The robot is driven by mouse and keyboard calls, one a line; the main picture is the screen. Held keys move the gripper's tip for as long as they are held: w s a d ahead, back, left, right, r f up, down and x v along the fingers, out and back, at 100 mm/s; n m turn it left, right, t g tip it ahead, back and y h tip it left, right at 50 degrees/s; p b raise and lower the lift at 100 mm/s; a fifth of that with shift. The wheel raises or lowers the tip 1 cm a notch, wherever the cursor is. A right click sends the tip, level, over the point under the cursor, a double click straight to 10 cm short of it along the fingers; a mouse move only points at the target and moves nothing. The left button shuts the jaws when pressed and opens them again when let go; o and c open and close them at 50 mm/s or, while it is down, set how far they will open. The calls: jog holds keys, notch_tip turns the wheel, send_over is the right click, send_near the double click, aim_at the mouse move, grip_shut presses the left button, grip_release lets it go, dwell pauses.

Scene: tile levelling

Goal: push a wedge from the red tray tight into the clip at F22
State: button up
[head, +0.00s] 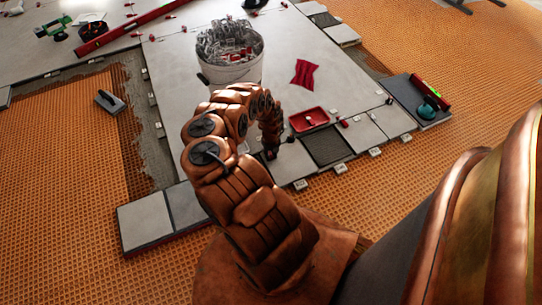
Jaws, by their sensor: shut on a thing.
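The red tray (309,119) lies on the pale tiles right of centre, with small red pieces in it. My gripper (270,153) is low over the tiles, left of and nearer than the tray. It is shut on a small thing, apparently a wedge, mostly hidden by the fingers. Small red wedges and clips show along the tile joints, one red piece (343,123) just right of the tray. White tags (300,184) line the near tile edge, but their writing is too small to read. I cannot tell which clip is F22.
A white bucket (230,72) full of clips stands behind my arm. A red cloth (305,72) lies to its right. A dark board (418,103) with a red level and teal tool is at right. A grey trowel (109,101) lies left. Orange matting (60,150) flanks the tiles.

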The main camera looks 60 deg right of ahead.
jog(key=shift+w+d, duration=0.45)
jog(key=shift+w, duration=0.25)
dwell(1.1)
jog(key=o, duration=0.9)
jog(key=shift+c, duration=0.2)
jog(key=shift+r, duration=0.1)
notch_tip(320, 180, up, 12)
dwell(0.7)
dwell(0.4)
